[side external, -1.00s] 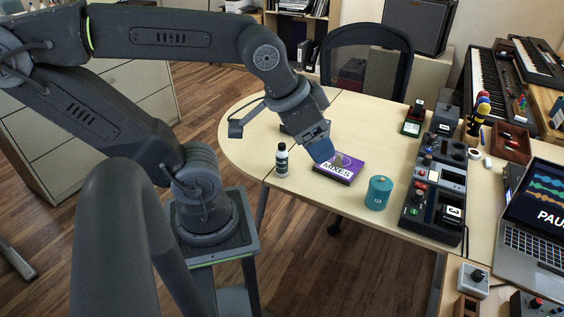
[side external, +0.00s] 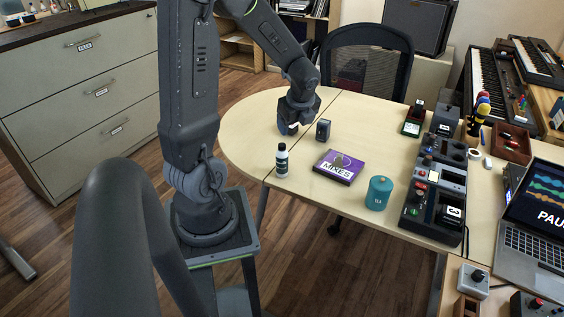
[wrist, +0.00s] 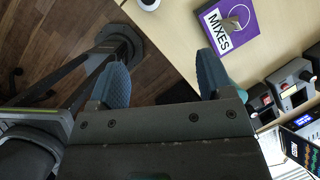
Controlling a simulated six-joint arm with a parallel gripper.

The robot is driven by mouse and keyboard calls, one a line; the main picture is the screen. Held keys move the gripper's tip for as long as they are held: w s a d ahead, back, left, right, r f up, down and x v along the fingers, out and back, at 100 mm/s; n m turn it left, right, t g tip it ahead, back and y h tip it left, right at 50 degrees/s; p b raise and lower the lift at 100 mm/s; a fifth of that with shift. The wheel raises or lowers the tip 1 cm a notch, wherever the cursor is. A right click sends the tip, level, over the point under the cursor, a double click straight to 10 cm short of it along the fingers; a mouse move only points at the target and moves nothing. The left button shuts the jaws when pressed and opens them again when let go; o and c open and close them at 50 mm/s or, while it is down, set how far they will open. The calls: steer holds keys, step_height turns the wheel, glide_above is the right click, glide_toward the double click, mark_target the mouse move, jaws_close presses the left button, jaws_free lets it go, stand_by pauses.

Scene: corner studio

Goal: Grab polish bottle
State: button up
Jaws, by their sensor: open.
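In the wrist view a whitish round top (wrist: 149,3), likely the bottle's, is cut off by the upper edge. My gripper (side external: 289,128) is behind the bottle in the side view, apart from it, with its fingers partly hidden. The wrist view shows my gripper (wrist: 161,66) open, its two blue fingers apart with nothing between them.
A purple MIXES box (side external: 339,167) lies right of the bottle, with a teal canister (side external: 378,193) farther right. A small dark device (side external: 323,129) stands near my gripper. Audio units (side external: 436,190) line the table's right side. The table's rounded left end is mostly bare.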

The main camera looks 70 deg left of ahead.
mark_target(282, 145)
steer(key=a+f, duration=0.2)
steer(key=f, duration=0.1)
steer(key=s+a+f+m, duration=0.1)
steer(key=a+f, duration=0.1)
steer(key=f, duration=0.1)
steer(key=a+f+m, duration=0.1)
steer(key=a+f, duration=0.1)
steer(key=f, duration=0.1)
steer(key=shift+s+f+g, duration=0.2)
steer(key=shift+f+g, duration=0.1)
steer(key=shift+g, duration=0.1)
steer(key=shift+x, duration=3)
steer(key=shift+c, duration=0.5)
steer(key=c, duration=1)
